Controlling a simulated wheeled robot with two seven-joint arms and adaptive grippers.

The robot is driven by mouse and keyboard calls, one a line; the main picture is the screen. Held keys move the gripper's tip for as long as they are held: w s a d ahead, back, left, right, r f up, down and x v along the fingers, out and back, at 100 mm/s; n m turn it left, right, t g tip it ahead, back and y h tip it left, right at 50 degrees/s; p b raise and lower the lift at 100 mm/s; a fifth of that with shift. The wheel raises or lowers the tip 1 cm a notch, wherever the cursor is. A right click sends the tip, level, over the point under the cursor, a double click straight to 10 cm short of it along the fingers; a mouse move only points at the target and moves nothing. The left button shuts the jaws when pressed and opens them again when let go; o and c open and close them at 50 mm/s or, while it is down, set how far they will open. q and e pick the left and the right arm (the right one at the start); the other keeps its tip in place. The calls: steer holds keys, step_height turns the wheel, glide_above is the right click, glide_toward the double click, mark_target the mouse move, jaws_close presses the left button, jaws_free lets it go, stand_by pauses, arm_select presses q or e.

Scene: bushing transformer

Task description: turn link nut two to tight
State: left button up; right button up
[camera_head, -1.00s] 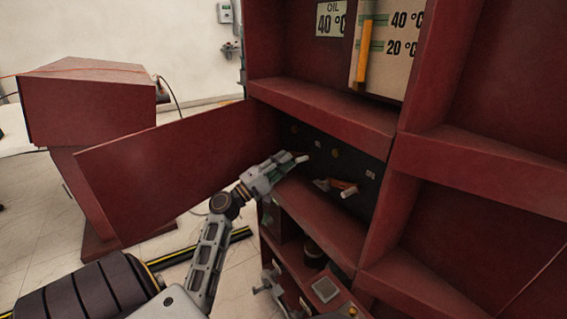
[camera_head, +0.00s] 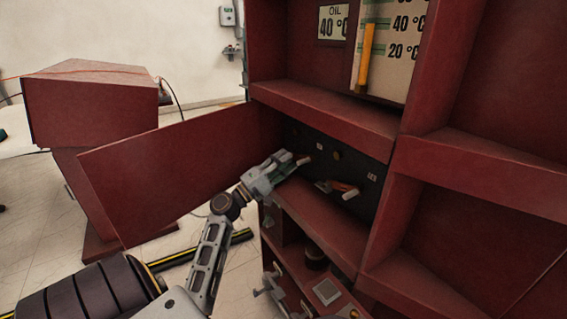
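A dark panel (camera_head: 360,174) sits in an open compartment of the red cabinet, with small round brass-coloured fittings (camera_head: 336,155) and small labels on it. A link with an orange-brown part (camera_head: 342,186) and a pale end is at the panel's lower right. I cannot tell which fitting is link nut two. My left gripper (camera_head: 293,163) reaches in front of the panel's left part, its fingers pointing right at the fittings. Its fingertips overlap the panel in the picture; contact and whether they are apart are unclear. My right gripper (camera_head: 272,287) shows partly at the bottom, below the shelf.
An open red door (camera_head: 180,170) stands left of the compartment, close to my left arm. A red ledge (camera_head: 325,115) runs above the panel. A gauge board (camera_head: 390,45) with a yellow bar is higher up. A red cabinet (camera_head: 90,105) stands at the left.

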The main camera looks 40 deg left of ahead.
arm_select(q)
steer(key=v, duration=0.8)
stand_by(0.4)
steer(key=shift+s, duration=0.1)
stand_by(0.7)
